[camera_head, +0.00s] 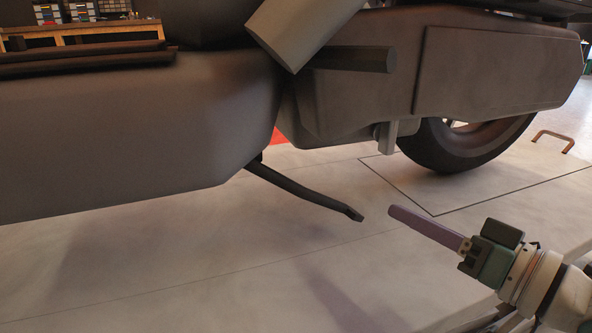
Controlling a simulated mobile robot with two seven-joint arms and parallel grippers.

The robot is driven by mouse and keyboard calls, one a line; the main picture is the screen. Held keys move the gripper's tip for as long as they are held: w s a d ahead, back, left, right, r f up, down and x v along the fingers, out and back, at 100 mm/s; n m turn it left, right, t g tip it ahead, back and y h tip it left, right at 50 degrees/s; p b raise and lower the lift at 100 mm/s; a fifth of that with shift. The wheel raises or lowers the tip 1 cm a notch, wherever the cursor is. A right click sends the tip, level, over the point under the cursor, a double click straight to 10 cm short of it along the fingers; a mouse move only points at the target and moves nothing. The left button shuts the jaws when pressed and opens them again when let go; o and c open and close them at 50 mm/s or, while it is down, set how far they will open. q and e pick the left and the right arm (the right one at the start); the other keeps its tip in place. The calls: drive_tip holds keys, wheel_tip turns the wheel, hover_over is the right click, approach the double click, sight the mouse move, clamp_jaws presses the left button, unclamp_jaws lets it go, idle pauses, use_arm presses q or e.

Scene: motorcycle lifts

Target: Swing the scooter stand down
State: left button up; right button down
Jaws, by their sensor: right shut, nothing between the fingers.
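The scooter (140,140) fills the upper part of the head view, with its underside and rear wheel (465,145) showing. Its stand (305,190) is a thin dark bar that sticks out from under the body and slopes down to the right, ending in a small bent tip. The tip appears to be above the floor. My right gripper (392,210) is at the right, its long purple-grey fingers shut and empty, pointing left toward the stand's tip. A small gap shows between the fingertips and the tip. My left gripper is not in view.
The pale lift deck (200,270) below is clear, with a thin seam and a dark-outlined panel (480,190) near the wheel. A brown handle (553,140) stands at the right. A workbench (80,32) with bins is far back at left.

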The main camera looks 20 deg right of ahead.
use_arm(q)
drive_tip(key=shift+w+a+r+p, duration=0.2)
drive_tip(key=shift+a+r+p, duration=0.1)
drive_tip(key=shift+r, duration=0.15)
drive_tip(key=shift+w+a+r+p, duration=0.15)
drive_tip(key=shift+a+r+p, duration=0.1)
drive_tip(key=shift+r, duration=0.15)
use_arm(e)
drive_tip(key=v, duration=0.3)
drive_tip(key=shift+s+a, duration=0.1)
drive_tip(key=shift+s, duration=0.15)
